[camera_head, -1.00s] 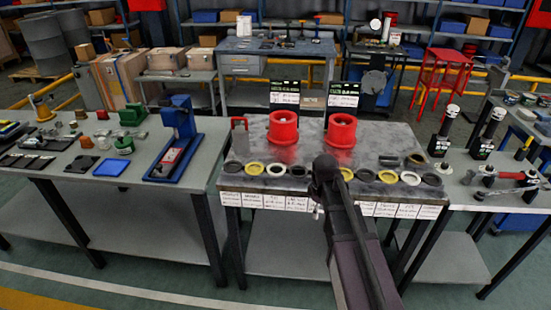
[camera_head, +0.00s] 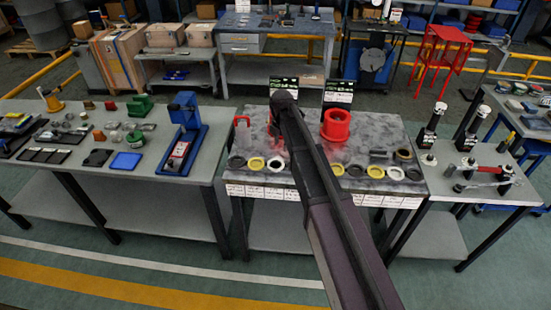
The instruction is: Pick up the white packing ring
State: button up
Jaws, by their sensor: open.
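Two white rings lie flat in the row along the front edge of the middle table (camera_head: 232,178). One white ring (camera_head: 276,166) is left of my arm, beside a yellow ring. The other white ring (camera_head: 396,173) is toward the right end of the row. I cannot tell from their look which one is the packing ring. My arm reaches over the table from the lower right, with its visible far end above the back of the table. My gripper cannot be made out; the arm seems to hide it.
Yellow rings (camera_head: 256,164) and dark rings (camera_head: 236,162) share the row, with paper labels below. A red flanged cylinder (camera_head: 335,126) stands behind; another is mostly hidden by my arm. A blue press-like stand (camera_head: 186,130) is on the left table. Black cylinders (camera_head: 431,124) stand at right.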

jog(key=shift+w+a+r+n, duration=0.25)
jog(key=shift+a+r+n, duration=0.05)
jog(key=shift+a+r, duration=0.1)
jog(key=shift+f, duration=0.2)
jog(key=b, duration=0.9)
send_over(280, 168)
jog(key=f, duration=0.8)
jog(key=shift+s+a+f, duration=0.15)
jog(key=shift+s+f, duration=0.05)
jog(key=shift+p, duration=0.3)
jog(key=shift+w+d+f+b, duration=0.1)
jog(key=shift+w+f+b, duration=0.05)
jog(key=shift+f+b, duration=1.2)
jog(key=shift+w+d+f+b, duration=0.1)
jog(key=shift+f+b, duration=1.15)
jog(key=shift+b, duration=0.05)
grip_shut()
